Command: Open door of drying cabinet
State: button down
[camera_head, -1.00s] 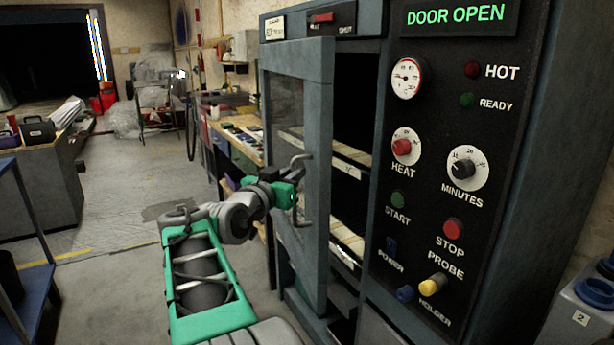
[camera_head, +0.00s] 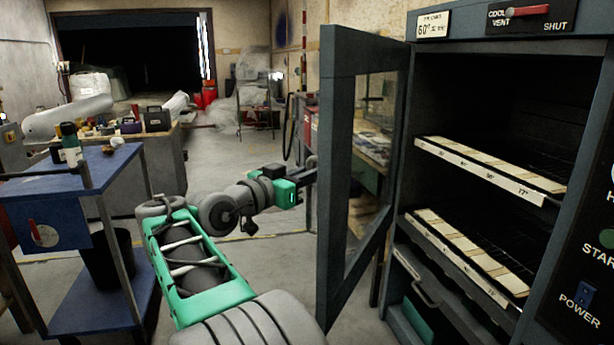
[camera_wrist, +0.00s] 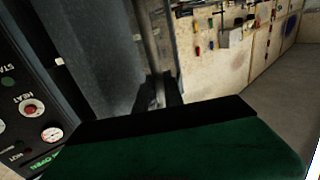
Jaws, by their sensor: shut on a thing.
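The drying cabinet (camera_head: 470,65) stands at the right in the head view, its dark interior exposed. Its grey door (camera_head: 338,150) with a glass pane stands wide open, swung out toward the left. My gripper (camera_head: 306,178) is at the outer face of the door, near its free edge, partly hidden by it. In the wrist view the black fingers (camera_wrist: 162,92) are closed around the grey door handle (camera_wrist: 159,88). The handle is hidden behind the door in the head view.
Slotted shelves with pale labelled strips (camera_head: 470,165) show inside the cabinet. A lower drawer handle (camera_head: 415,275) is below. A blue cart (camera_head: 70,190) stands at the left. Grey floor (camera_head: 215,160) is open between the cart and the door.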

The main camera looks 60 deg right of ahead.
jog(key=shift+w, duration=0.6)
jog(key=c, duration=1.5)
grip_release()
jog(key=shift+o, duration=0.2)
